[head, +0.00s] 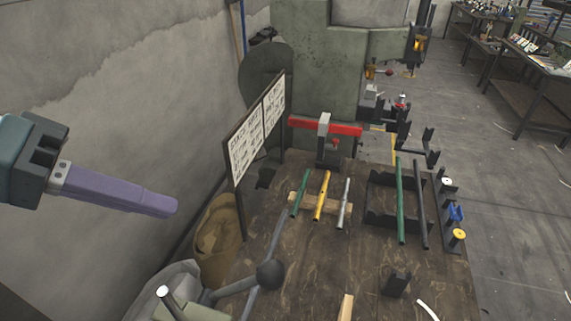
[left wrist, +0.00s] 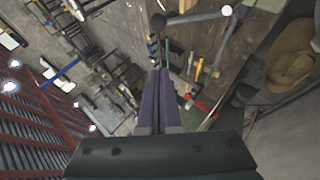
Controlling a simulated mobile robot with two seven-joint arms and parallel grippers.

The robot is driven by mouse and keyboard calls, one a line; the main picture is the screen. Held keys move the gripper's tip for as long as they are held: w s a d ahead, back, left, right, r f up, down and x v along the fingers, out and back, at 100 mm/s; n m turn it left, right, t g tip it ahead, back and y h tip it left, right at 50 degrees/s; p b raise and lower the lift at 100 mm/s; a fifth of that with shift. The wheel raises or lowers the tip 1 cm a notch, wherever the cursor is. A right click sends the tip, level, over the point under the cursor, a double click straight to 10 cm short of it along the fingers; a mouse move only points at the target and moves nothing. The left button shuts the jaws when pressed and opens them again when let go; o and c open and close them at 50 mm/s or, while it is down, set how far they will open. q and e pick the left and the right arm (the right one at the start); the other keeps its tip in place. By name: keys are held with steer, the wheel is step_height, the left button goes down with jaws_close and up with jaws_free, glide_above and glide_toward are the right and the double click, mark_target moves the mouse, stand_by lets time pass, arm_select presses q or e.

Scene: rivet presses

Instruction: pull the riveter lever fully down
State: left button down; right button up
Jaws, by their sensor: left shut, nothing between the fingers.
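The riveter (head: 195,310) shows only in part at the bottom of the head view. Its lever (head: 236,287) sticks out to the right, slightly raised, and ends in a dark ball knob (head: 271,274). In the left wrist view the ball knob (left wrist: 158,23) and lever (left wrist: 195,17) show at the top, beyond my fingertips. My left gripper (head: 172,207), with purple fingers, is shut and empty in the air, up and left of the knob and apart from it. Its fingers also show in the left wrist view (left wrist: 160,75). My right gripper is not in view.
The wooden workbench (head: 340,255) holds green, yellow and grey rods (head: 321,197) and a dark rack (head: 385,218). A sign board (head: 258,130) stands behind it, and a brown hat (head: 217,240) is beside it. A concrete wall is at left. The air between gripper and lever looks clear.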

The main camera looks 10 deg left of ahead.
arm_select(q)
steer(key=p, duration=0.2)
glide_above(249, 280)
steer(key=w+a, duration=0.1)
steer(key=a, duration=0.2)
step_height(249, 280, down, 5)
steer(key=d+f, duration=0.1)
steer(key=d+f+p, duration=0.1)
steer(key=shift+s+d+f, duration=0.2)
steer(key=shift+s+f, duration=0.15)
steer(key=shift+f, duration=0.05)
steer(key=shift+s+d+f, duration=0.15)
steer(key=shift+d+f, duration=0.1)
steer(key=shift+f, duration=0.15)
